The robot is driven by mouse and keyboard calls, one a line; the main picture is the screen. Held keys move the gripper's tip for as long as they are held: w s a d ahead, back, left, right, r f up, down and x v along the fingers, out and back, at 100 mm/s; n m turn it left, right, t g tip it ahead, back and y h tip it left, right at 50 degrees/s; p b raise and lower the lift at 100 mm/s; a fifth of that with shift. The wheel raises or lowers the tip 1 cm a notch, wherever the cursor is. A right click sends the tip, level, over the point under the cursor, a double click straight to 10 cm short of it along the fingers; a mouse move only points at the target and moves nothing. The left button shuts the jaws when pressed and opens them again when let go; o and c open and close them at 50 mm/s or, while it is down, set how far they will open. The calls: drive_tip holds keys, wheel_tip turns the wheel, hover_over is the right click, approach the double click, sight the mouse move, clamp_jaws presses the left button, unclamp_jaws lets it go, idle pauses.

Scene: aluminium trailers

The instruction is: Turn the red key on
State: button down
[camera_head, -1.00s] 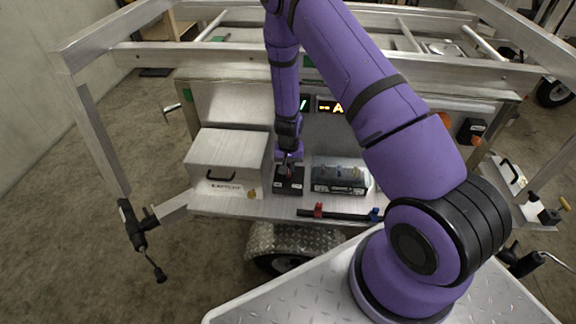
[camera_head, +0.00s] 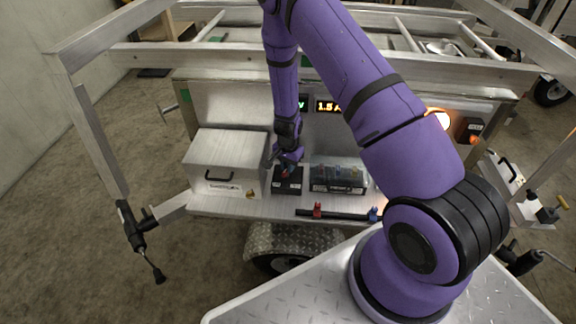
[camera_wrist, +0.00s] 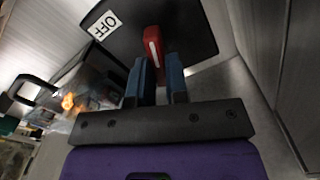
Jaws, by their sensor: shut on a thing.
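The red key (camera_wrist: 153,45) stands on a black switch box (camera_wrist: 190,35), beside a white OFF label (camera_wrist: 104,25) in the wrist view. My gripper (camera_wrist: 157,62) has its two blue fingers on either side of the key and is shut on it. In the head view my gripper (camera_head: 286,167) reaches down to the black switch box (camera_head: 288,187) on the trailer shelf. The key is mostly hidden by the gripper there.
A silver case (camera_head: 228,160) stands left of the box and a clear-lidded box (camera_head: 338,177) right of it. A black bar with red and blue clamps (camera_head: 345,215) lies in front. Behind, a display (camera_head: 328,106) reads about 1.5 A. An orange lamp (camera_head: 438,120) glows.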

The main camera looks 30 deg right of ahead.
drive_tip(key=c, duration=1.1)
unclamp_jaws()
drive_tip(key=shift+r, duration=0.1)
wheel_tip(320, 180, up, 11)
drive_tip(key=shift+f, duration=0.2)
